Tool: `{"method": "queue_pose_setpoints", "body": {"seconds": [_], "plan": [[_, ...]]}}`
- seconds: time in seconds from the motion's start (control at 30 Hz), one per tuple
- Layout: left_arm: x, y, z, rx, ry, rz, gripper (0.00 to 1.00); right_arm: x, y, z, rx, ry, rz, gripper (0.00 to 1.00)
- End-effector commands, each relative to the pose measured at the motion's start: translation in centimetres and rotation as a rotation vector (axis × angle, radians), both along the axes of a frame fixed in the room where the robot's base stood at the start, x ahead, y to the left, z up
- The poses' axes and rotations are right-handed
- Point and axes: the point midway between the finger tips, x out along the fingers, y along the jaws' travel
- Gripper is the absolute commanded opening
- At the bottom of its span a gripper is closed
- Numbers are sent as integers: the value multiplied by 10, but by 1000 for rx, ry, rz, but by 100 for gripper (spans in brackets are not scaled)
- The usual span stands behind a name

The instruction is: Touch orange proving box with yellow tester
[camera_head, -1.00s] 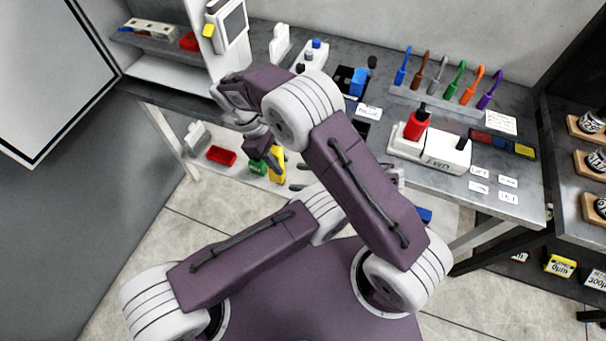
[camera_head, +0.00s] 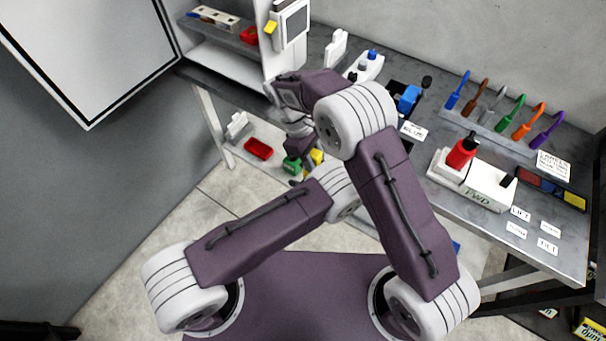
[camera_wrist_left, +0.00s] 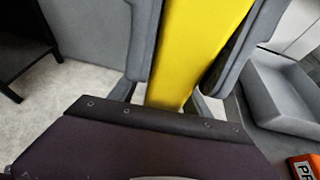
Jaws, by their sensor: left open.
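The yellow tester (camera_wrist_left: 205,35) stands between the two fingers of my left gripper in the left wrist view. In the head view only a small part of the yellow tester (camera_head: 317,156) shows beside the gripper. My left gripper (camera_head: 300,158) is open around it, at the lower shelf beneath the workbench; I cannot tell whether a finger touches it. An orange box with black lettering beginning "PR" (camera_wrist_left: 304,167), likely the proving box, is cut off at the lower right corner of the wrist view. It is not visible in the head view. My right gripper does not show.
A green object (camera_head: 291,165) is close to the gripper on the lower shelf, and a red tray (camera_head: 258,148) lies to its left. The bench above (camera_head: 560,245) carries a white-and-red device (camera_head: 478,185) and a rack of coloured tools.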

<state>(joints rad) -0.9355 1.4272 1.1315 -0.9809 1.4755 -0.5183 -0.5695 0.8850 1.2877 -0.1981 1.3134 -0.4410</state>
Motion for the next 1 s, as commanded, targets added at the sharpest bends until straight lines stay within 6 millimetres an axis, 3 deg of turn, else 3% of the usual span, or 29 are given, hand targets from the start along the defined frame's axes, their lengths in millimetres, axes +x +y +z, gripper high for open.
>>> {"method": "queue_pose_setpoints", "body": {"seconds": [0.17, 0.4, 0.43, 0.47, 0.53, 0.57, 0.87, 1.0], "plan": [[0, 0, 0, 0, 0, 0, 56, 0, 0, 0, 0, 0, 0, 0], [0, 0, 0, 1, 0, 0, 0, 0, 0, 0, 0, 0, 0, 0], [0, 0, 0, 1, 0, 0, 0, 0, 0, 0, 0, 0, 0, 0], [0, 0, 0, 1, 0, 0, 0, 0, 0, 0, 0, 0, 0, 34], [0, 0, 1, 1, 0, 0, 0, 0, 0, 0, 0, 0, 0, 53], [0, 0, 0, 1, 0, 0, 0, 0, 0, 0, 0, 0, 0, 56], [0, 0, 0, 1, 0, 0, 0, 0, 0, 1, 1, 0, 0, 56], [0, 0, 1, 1, 0, 0, 0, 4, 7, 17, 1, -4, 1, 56]]}}
